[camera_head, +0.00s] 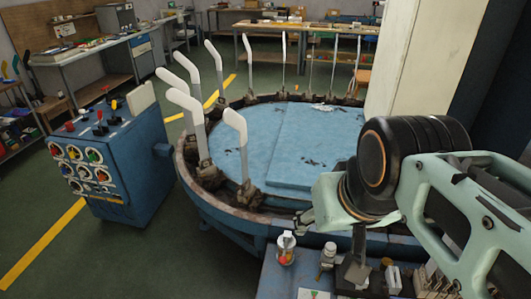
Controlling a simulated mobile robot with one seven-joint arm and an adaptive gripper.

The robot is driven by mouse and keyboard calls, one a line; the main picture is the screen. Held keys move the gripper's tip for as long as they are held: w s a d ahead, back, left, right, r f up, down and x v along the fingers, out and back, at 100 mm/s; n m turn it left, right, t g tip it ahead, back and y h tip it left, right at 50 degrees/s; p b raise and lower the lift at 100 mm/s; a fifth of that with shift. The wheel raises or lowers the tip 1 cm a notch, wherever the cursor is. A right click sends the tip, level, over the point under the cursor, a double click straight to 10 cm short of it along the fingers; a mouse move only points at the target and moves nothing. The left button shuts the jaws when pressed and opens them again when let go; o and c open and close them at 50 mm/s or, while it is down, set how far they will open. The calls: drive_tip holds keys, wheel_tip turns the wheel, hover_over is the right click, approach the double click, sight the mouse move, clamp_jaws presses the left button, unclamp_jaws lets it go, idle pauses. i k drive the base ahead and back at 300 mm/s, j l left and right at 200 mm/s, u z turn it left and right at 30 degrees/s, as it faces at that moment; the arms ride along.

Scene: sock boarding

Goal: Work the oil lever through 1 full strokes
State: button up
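My arm reaches in from the right, and its end hangs over the near right rim of the round blue machine (262,140). A small grey part at the arm's end, which seems to be my gripper (305,217), shows beside the pale green link. Its fingers are too small and too covered to read. Below it, a dark upright bar (359,242) rises from a dark block (357,272) on the small bench; I cannot tell whether this is the oil lever. The blue control console (125,150) at left has small knobbed levers (100,118) on top, none clearly marked for oil.
Several white sock forms (236,135) stand around the machine's rim. The near bench (275,275) holds a clear jar (286,248) with coloured bits, a small white-capped bottle (328,254) and other small items. A pale pillar (420,70) stands at right. Floor is clear between console and machine.

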sight(283, 260)
drive_tip(key=k+l+u, duration=0.2)
drive_tip(key=l, duration=0.25)
drive_tip(key=k+l+u, duration=0.25)
drive_tip(key=k+l, duration=0.15)
drive_tip(key=l+z, duration=0.3)
drive_tip(key=z, duration=0.2)
drive_tip(key=l+z, duration=0.35)
drive_tip(key=z, duration=0.15)
drive_tip(key=k, duration=0.5)
drive_tip(key=l+u, duration=0.25)
drive_tip(key=l, duration=0.25)
drive_tip(key=l+u, duration=0.25)
drive_tip(key=l, duration=0.3)
